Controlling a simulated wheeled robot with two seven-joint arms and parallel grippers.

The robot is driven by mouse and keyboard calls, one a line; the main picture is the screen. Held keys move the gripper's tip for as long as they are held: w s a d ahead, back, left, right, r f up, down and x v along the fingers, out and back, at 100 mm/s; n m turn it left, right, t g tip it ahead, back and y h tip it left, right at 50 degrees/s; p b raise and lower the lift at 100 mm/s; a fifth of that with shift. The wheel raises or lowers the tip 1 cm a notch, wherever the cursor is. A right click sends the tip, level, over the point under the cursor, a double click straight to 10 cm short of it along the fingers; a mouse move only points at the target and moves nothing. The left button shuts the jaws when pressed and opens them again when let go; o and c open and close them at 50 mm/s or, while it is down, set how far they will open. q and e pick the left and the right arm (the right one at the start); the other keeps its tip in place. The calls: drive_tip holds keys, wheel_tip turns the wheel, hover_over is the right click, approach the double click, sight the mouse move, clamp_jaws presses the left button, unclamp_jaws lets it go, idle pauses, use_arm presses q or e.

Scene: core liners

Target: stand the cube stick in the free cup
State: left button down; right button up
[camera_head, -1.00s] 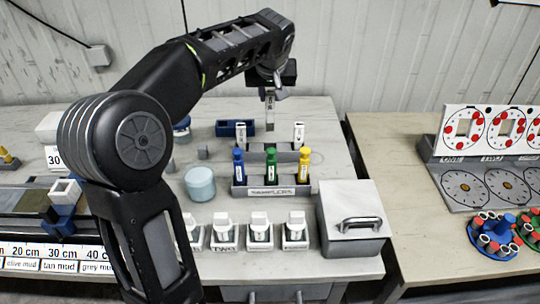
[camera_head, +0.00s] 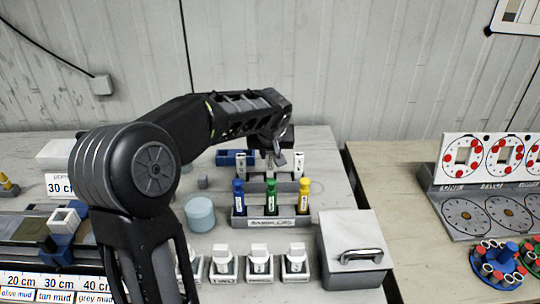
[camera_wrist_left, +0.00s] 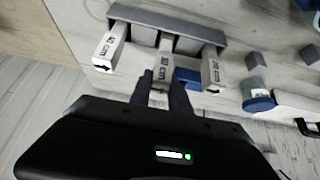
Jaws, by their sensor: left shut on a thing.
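My left gripper (camera_head: 274,153) is shut on a pale cube stick, which also shows between the fingertips in the left wrist view (camera_wrist_left: 163,72). The stick points down over the middle of a grey cup rack (camera_wrist_left: 150,20), between two standing white sticks. One standing stick (camera_wrist_left: 108,47) is marked 40 cm; the other (camera_wrist_left: 211,70) has a label I cannot read surely. In the head view they stand left (camera_head: 241,163) and right (camera_head: 298,162) of the gripper. The middle cup is partly hidden, and I cannot tell whether the stick's lower end is inside it. My right gripper is not in view.
A rack (camera_head: 268,222) with blue, green and yellow bottles stands in front. A blue tray (camera_head: 228,158) lies behind. A light blue round jar (camera_head: 200,214) is at left, a grey box with a handle (camera_head: 352,234) at front right. Several white-topped blocks line the front.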

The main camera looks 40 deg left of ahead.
use_arm(q)
drive_tip(key=shift+f, duration=0.65)
drive_tip(key=shift+f, duration=0.1)
drive_tip(key=shift+f+b, duration=0.15)
drive_tip(key=shift+b, duration=0.15)
drive_tip(key=c, duration=1.2)
unclamp_jaws()
drive_tip(key=shift+r, duration=0.2)
drive_tip(key=shift+r+p, duration=0.15)
drive_tip(key=shift+p, duration=0.25)
drive_tip(key=b+v, duration=0.1)
drive_tip(key=v, duration=1)
drive_tip(key=shift+s+r, duration=0.25)
drive_tip(key=shift+r, duration=0.1)
drive_tip(key=shift+d, duration=0.15)
